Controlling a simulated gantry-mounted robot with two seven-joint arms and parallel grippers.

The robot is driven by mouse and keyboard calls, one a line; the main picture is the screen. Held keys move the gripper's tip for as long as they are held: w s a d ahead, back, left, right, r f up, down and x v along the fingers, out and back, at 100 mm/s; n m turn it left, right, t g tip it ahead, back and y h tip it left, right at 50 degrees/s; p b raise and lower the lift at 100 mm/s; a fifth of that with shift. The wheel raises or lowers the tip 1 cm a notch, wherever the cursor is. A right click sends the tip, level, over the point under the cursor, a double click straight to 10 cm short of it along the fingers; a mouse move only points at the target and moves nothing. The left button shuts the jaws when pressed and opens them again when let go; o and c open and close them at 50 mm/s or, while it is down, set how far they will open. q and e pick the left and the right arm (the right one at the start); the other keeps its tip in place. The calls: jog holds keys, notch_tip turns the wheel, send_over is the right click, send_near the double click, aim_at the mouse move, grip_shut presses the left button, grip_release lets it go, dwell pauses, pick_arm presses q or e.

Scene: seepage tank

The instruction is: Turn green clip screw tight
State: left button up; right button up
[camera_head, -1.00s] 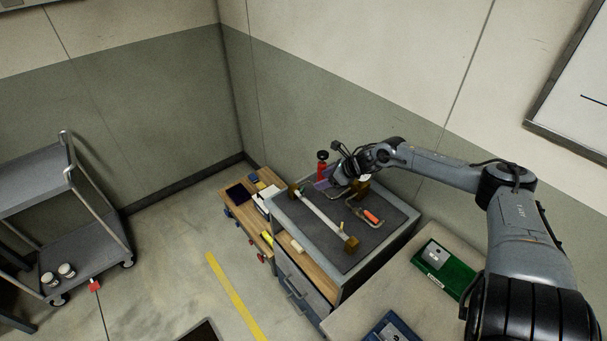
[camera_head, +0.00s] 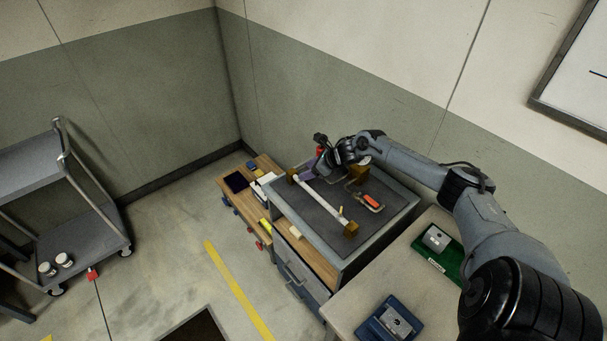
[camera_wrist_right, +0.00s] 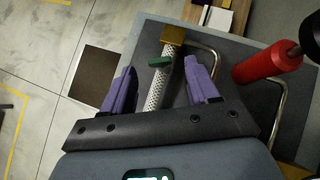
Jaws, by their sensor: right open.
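The green clip (camera_wrist_right: 160,62) sits across a white perforated tube (camera_wrist_right: 154,88), close to a brass block (camera_wrist_right: 173,35) at the tube's end. The clip's screw is too small to make out. My right gripper (camera_wrist_right: 159,66) has two purple fingers, open on either side of the tube and clip, with nothing held between them. In the head view, this gripper (camera_head: 311,172) is over the far left end of the white tube (camera_head: 322,203), and it hides the clip there. My left gripper is in neither view.
The tube lies on a grey-topped cabinet (camera_head: 385,222) between brass blocks. A clamp with an orange-red handle (camera_head: 371,200) lies to its right. A red cylinder (camera_wrist_right: 268,63) stands beside my gripper. A wooden shelf (camera_head: 249,200) adjoins on the left. A green tray (camera_head: 446,262) sits at right.

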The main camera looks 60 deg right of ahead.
jog(key=shift+x, duration=1.4)
jog(key=shift+w+a+f, duration=0.1)
jog(key=shift+w+f, duration=0.05)
jog(key=shift+w, duration=0.05)
jog(key=c, duration=1)
jog(key=shift+c, duration=0.2)
